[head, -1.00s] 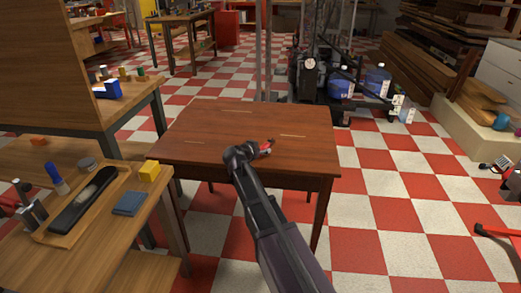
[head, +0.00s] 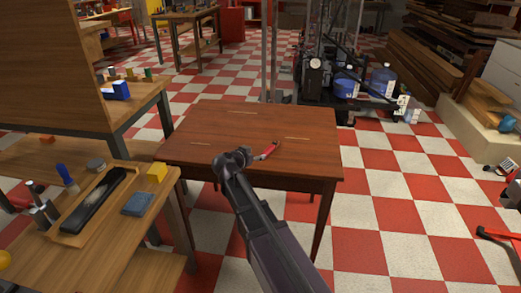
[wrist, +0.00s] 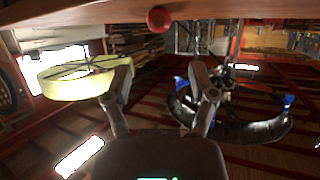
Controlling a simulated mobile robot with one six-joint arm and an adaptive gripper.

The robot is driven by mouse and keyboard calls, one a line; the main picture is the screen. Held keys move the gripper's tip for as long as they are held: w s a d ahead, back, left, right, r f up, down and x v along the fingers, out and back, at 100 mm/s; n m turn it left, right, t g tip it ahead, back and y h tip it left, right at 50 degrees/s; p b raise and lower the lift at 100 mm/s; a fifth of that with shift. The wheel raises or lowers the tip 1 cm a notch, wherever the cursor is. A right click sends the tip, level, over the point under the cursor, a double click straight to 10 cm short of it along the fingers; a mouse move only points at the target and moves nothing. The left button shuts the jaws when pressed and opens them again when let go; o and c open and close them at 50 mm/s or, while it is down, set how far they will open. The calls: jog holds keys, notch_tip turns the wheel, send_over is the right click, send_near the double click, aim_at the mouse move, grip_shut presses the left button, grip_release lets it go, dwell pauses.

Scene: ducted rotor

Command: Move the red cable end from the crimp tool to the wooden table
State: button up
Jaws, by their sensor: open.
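The wooden table (head: 215,125) stands in the middle of the head view. A small red piece with a dark tip (head: 267,152), which looks like the red cable end, shows over its top just right of my gripper (head: 245,157). In the wrist view a round red end (wrist: 158,18) sits against the brown wooden surface along the top edge. My gripper (wrist: 164,80) is open there, its two grey fingers spread with nothing between them. The red end is beyond the fingertips, apart from them. I cannot make out the crimp tool for certain.
A workbench at left holds a wooden tray (head: 66,236) with a black object, a yellow block (head: 156,172) and a blue-grey block (head: 138,203). A dark machine with blue bottles (head: 383,80) stands behind the table.

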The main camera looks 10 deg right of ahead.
jog(key=shift+p+v, duration=0.45)
jog(key=shift+v, duration=1.4)
jog(key=s+d+f+n+g+y, duration=0.3)
jog(key=s+d+f+g, duration=0.3)
jog(key=s+d+f, duration=0.3)
jog(key=s+f+n+g+y, duration=0.2)
jog(key=s+n+g+y, duration=0.2)
jog(key=s, duration=0.9)
jog(key=shift+a+f+n+y, duration=0.25)
jog(key=shift+n+y, duration=0.35)
jog(key=shift+y, duration=0.3)
